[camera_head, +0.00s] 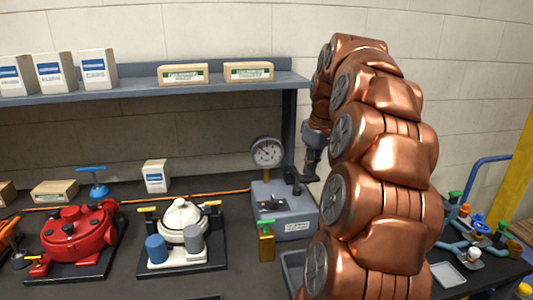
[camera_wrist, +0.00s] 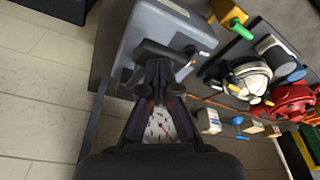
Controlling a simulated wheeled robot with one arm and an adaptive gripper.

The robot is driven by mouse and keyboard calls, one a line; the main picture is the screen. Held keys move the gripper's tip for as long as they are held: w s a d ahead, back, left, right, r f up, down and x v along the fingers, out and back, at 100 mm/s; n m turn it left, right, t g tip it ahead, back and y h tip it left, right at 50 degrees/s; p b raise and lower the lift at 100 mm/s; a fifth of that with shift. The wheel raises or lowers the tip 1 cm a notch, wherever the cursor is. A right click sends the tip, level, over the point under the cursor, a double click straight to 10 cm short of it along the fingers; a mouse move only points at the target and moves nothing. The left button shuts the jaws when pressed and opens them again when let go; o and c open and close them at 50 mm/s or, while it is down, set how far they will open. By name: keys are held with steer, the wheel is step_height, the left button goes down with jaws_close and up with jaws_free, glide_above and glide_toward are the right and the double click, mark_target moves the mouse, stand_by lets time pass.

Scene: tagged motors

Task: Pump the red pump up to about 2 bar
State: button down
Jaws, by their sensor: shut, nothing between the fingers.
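The red pump (camera_head: 78,236) sits on a dark base plate at the left of the bench, with a blue-handled valve (camera_head: 93,180) behind it. It also shows at the right of the wrist view (camera_wrist: 292,101). A round white dial gauge (camera_head: 267,152) stands on a grey box (camera_head: 285,208); its reading is too small to tell. In the wrist view the gauge face (camera_wrist: 160,127) is partly hidden by my fingers. My gripper (camera_head: 310,176) is shut and empty, beside the gauge and close to a black handle on the grey box. I cannot tell whether it touches the handle.
A white pump (camera_head: 183,222) with blue and grey cylinders stands between the red pump and the grey box. A yellow block with a green handle (camera_head: 266,240) is in front of the box. A shelf (camera_head: 150,87) with several boxes hangs above. Pipes with coloured valves are at right.

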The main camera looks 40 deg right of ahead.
steer(key=shift+r+p, duration=1.05)
steer(key=shift+r, duration=1.25)
steer(key=shift+a, duration=0.15)
steer(key=s+a+f+g, duration=0.1)
steer(key=a+f, duration=0.2)
steer(key=a, duration=0.5)
steer(key=s+a+f+n, duration=0.1)
steer(key=a+f, duration=0.1)
steer(key=a, duration=0.6)
steer(key=s+a+f+g, duration=0.1)
steer(key=s+a+f, duration=0.15)
steer(key=a, duration=0.45)
steer(key=s+a+f+g, duration=0.1)
steer(key=s+a+f, duration=0.4)
steer(key=s, duration=0.3)
steer(key=s+a+f+m+g, duration=0.1)
steer(key=s+a+f, duration=0.5)
steer(key=s+f, duration=0.1)
steer(key=shift+s, duration=0.9)
steer(key=shift+d, duration=0.15)
